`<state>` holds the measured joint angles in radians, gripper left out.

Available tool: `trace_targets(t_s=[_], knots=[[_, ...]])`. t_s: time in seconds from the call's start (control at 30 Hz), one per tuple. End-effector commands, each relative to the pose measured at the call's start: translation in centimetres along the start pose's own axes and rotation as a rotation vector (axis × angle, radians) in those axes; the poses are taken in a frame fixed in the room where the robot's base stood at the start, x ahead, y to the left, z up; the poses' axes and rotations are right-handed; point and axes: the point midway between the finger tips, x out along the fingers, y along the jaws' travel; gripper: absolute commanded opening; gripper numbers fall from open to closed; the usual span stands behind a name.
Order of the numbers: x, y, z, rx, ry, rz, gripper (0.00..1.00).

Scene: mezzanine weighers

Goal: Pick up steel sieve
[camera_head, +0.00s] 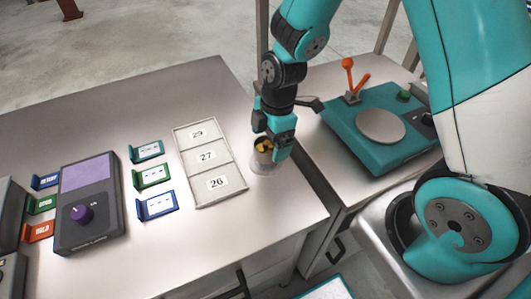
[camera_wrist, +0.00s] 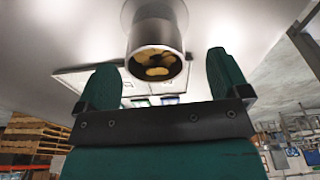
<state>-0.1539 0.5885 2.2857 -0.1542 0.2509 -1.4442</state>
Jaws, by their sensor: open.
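The steel sieve (camera_head: 262,163) appears to be the small round steel vessel with yellow-brown pieces inside, upright near the right edge of the metal bench. In the wrist view the sieve (camera_wrist: 155,30) shows its rim, dark inside and several pieces. My gripper (camera_head: 272,150) is at the sieve and partly hides it in the head view. In the wrist view my gripper (camera_wrist: 165,68) is open, with its two teal fingers spread to either side of the sieve. I see no grip on it; contact cannot be told.
A tray with cards 25, 27 and 26 (camera_head: 179,136) lies just left of the sieve. Small coloured holders (camera_head: 152,177) and a dark device with a purple panel (camera_head: 88,178) are farther left. A teal weigher with a round plate (camera_head: 380,126) stands right, across a bench gap.

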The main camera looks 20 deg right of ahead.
Motion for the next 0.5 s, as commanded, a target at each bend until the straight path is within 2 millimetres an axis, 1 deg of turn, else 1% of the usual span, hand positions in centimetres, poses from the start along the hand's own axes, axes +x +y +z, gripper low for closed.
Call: trace_targets(t_s=[0.17, 0.33, 0.4, 0.5], knots=[[1.7, 0.2, -0.2, -0.001, -0.001, -0.005, 0.94], [4.1, 0.5, -0.2, 0.0, -0.001, -0.004, 0.94], [4.7, 0.5, -0.2, 0.0, 0.0, -0.002, 0.94], [5.2, 0.5, -0.2, 0.0, 0.0, -0.001, 0.94]])
